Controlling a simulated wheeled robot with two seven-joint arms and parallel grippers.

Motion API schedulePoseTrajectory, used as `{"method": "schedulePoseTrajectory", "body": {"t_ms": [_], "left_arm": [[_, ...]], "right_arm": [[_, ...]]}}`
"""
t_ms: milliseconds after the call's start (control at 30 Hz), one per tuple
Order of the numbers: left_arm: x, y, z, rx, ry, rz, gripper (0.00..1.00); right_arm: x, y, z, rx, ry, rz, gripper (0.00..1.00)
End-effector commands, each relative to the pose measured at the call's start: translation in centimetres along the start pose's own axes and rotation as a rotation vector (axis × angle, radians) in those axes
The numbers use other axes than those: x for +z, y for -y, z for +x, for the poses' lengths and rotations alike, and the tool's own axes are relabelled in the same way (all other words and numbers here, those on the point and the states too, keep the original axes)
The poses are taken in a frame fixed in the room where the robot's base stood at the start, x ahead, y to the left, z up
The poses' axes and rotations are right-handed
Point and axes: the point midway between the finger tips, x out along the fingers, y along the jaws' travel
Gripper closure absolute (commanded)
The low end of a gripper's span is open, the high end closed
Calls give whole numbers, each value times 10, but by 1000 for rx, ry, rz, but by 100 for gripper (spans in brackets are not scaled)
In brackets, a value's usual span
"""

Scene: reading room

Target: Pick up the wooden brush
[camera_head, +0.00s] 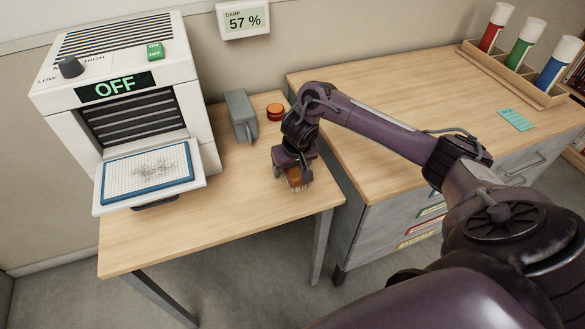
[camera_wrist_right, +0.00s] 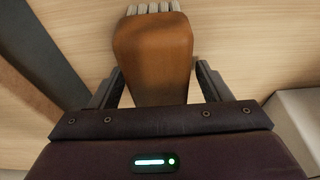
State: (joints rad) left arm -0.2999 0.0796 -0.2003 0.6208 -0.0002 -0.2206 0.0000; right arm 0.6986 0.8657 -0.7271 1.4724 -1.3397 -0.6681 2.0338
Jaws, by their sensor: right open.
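The wooden brush (camera_wrist_right: 153,52) has a brown wooden body and pale bristles that point to the top of the right wrist view. In the head view the brush (camera_head: 296,179) lies near the right front part of the small table, mostly hidden under my right gripper (camera_head: 293,178). In the right wrist view my right gripper (camera_wrist_right: 157,85) is open, with one finger on each side of the brush's narrower end. A small gap shows beside the fingers. My left gripper is not in view.
A white machine (camera_head: 115,95) reading OFF stands on the small table (camera_head: 220,215), its tray (camera_head: 150,175) pulled out. A grey block (camera_head: 241,115) and an orange round thing (camera_head: 275,111) are behind my gripper. A cabinet (camera_head: 400,180) holding a tube rack (camera_head: 515,70) adjoins on the right.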

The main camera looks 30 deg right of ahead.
Motion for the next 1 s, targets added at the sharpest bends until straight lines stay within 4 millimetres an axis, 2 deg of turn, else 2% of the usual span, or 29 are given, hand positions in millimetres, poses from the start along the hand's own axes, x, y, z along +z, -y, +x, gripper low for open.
{"method": "schedulePoseTrajectory", "body": {"t_ms": [500,900,1000], "left_arm": [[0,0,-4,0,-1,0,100],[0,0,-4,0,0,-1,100],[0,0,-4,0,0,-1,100]], "right_arm": [[1,0,3,1,1,1,29],[1,0,2,1,1,1,81],[1,0,2,0,0,1,81]]}}
